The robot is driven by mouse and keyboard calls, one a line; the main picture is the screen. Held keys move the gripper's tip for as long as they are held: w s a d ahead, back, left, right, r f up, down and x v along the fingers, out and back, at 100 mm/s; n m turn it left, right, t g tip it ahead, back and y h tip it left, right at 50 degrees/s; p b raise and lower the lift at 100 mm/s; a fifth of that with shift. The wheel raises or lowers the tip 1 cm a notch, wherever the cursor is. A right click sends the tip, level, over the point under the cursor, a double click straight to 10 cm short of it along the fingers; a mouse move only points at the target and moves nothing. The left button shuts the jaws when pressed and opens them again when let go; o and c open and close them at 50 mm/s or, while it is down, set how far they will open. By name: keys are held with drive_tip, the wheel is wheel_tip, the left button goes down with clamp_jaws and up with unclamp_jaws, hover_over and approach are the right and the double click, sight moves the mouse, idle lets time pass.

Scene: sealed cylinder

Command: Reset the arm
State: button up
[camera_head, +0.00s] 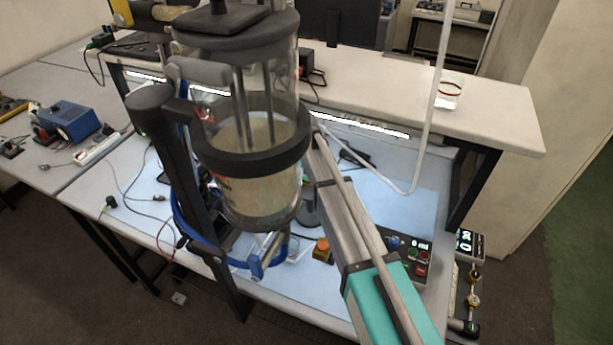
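A clear sealed cylinder (254,185) with a dark lid stands in the middle left of the head view. It is partly filled with a cloudy yellowish liquid, and rods run down inside it. A dark band (255,158) goes round its middle. A dark upright post (180,165) stands at its left. A long grey and teal bar (385,305) slants from beside the cylinder to the bottom edge; I cannot tell what it belongs to. I see no gripper fingers in this view.
A control box (408,262) with buttons and a display reading near zero sits on the bench at right. A white tube (425,135) hangs before the shelf. A blue device (68,121) stands on the left table.

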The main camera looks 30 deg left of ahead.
idle(0.4)
drive_tip(key=shift+w+d+r, duration=0.1)
drive_tip(key=shift+d+r, duration=0.1)
drive_tip(key=shift+d, duration=0.3)
drive_tip(key=d, duration=0.1)
drive_tip(key=d+p, duration=0.1)
drive_tip(key=w+d+r, duration=0.1)
drive_tip(key=shift+m+p, duration=0.3)
drive_tip(key=d+f+m+b, duration=0.2)
drive_tip(key=d+m, duration=0.2)
drive_tip(key=d, duration=0.9)
drive_tip(key=s+d+f+m+b, duration=0.1)
drive_tip(key=d+m, duration=0.3)
drive_tip(key=d, duration=0.9)
drive_tip(key=d+f+m+b, duration=0.2)
drive_tip(key=d+m, duration=0.3)
drive_tip(key=d, duration=0.8)
drive_tip(key=shift+s+f+b, duration=0.3)
drive_tip(key=shift+b, duration=0.05)
drive_tip(key=s+d+f+m+b, duration=0.1)
drive_tip(key=s+d+m, duration=0.4)
drive_tip(key=d, duration=0.6)
drive_tip(key=shift+s+d+f+m+b, duration=0.3)
drive_tip(key=shift+s+f+m+b, duration=0.15)
drive_tip(key=shift+s, duration=0.2)
